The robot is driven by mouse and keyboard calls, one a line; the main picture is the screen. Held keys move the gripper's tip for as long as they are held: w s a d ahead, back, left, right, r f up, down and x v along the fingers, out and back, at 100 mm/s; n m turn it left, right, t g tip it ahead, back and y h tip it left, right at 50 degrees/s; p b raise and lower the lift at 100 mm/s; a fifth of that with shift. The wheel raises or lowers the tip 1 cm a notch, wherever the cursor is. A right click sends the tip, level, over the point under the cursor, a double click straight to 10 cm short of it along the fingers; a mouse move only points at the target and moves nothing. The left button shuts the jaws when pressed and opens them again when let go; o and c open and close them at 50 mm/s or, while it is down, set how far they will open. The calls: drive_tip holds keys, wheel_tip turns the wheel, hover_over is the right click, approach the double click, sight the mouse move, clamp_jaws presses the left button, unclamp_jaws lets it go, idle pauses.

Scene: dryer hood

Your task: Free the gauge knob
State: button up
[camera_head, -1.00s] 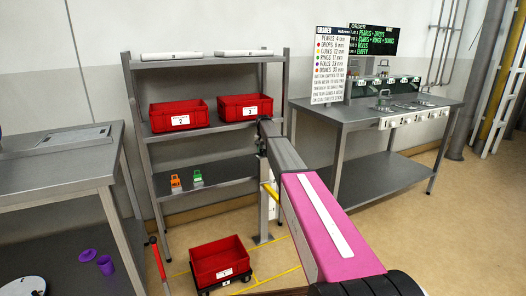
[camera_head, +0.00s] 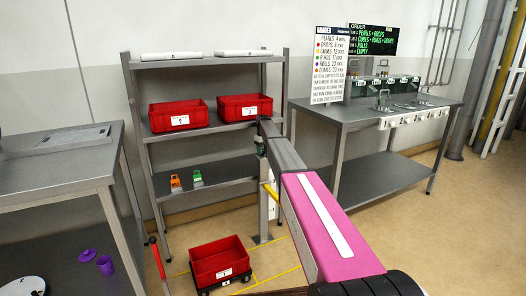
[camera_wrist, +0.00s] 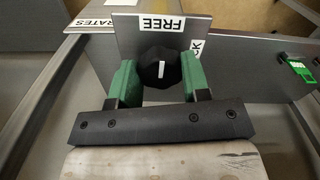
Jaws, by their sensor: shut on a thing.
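The gauge knob (camera_wrist: 160,67) is a black, faceted knob with a white pointer line, in the upper middle of the wrist view. Its line stands close to upright in the picture, towards the FREE label (camera_wrist: 161,23) above it. A second label, partly hidden and ending in "CK" (camera_wrist: 197,46), is to the right of the knob. My gripper (camera_wrist: 158,75) has green fingers on both sides of the knob and is shut on it. In the head view my arm covers the knob, and my gripper is hardly visible beside the rack post.
The grey rack (camera_head: 139,133) holds red crates (camera_head: 178,108) and small orange (camera_head: 175,183) and green (camera_head: 197,178) items. Another red crate (camera_head: 219,259) is on a low dolly on the floor. Steel tables stand left (camera_head: 60,170) and right (camera_head: 372,117).

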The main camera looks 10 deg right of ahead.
drive_tip(key=shift+n, duration=0.3)
drive_tip(key=o, duration=0.9)
drive_tip(key=shift+o, duration=0.2)
wheel_tip(320, 180, up, 11)
drive_tip(key=shift+f, duration=0.15)
